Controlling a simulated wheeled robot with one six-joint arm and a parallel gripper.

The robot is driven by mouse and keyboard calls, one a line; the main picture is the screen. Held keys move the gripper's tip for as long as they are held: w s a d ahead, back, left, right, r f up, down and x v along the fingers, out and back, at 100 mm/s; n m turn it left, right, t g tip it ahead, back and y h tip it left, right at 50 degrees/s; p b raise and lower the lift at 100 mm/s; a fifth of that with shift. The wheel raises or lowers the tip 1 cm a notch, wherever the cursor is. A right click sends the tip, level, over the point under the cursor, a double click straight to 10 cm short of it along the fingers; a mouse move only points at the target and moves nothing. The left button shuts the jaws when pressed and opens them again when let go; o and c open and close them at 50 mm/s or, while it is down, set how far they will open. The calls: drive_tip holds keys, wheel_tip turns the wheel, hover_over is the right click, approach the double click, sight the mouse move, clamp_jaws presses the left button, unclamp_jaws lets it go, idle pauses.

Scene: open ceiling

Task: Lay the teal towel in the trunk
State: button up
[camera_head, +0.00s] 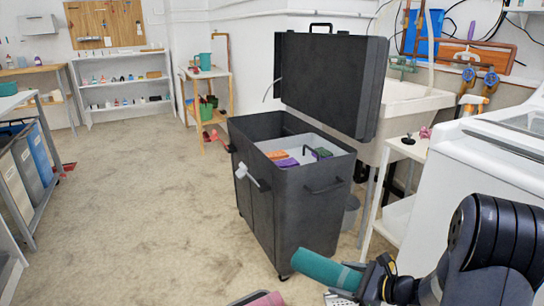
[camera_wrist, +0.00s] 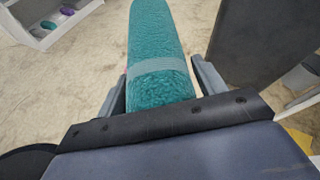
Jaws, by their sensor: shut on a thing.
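A rolled teal towel (camera_head: 325,269) with a pale band around it is held in my gripper (camera_head: 372,280), low at the front right of the head view. In the wrist view the towel (camera_wrist: 158,55) stands out between the two fingers of my gripper (camera_wrist: 158,92), which are shut on it. The black trunk (camera_head: 303,215) stands open just beyond the towel, its lid (camera_head: 330,80) raised at the back. A light tray (camera_head: 330,147) inside holds an orange thing and purple things. The towel is outside the trunk, in front of it; the trunk's deeper floor is hidden.
A white side table (camera_head: 408,150) and a white machine (camera_head: 480,165) stand close on the trunk's right, with a sink (camera_head: 405,105) behind. A shelf with bins (camera_head: 28,160) is at the left. The floor (camera_head: 150,215) left of the trunk is clear.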

sight(342, 264)
drive_tip(key=shift+w+a+r+m, duration=0.2)
drive_tip(key=shift+w+r+m, duration=0.1)
drive_tip(key=shift+w+r, duration=0.05)
drive_tip(key=w+r+m+t+h, duration=0.2)
drive_tip(key=shift+a+r+m+t+h, duration=0.2)
drive_tip(key=shift+a+m+t+h, duration=0.05)
drive_tip(key=shift+m+t+h, duration=0.15)
drive_tip(key=shift+w+d+r+m+t+h, duration=0.15)
drive_tip(key=shift+r+m+t+h, duration=0.3)
drive_tip(key=shift+m+t+h, duration=0.4)
drive_tip(key=shift+s+d+r+m+h, duration=0.1)
drive_tip(key=shift+s+m+h, duration=0.05)
drive_tip(key=shift+m+h, duration=0.35)
drive_tip(key=shift+s+d+r+m+h, duration=0.1)
drive_tip(key=shift+s+m+h, duration=0.05)
drive_tip(key=shift+m+h, duration=0.3)
wheel_tip(342, 264, up, 33)
drive_tip(key=p, duration=3.2)
drive_tip(key=shift+f+h+p, duration=0.2)
drive_tip(key=shift+h+p, duration=0.1)
drive_tip(key=shift+s+m+t, duration=0.15)
drive_tip(key=shift+m+t, duration=0.1)
drive_tip(key=shift+m, duration=0.05)
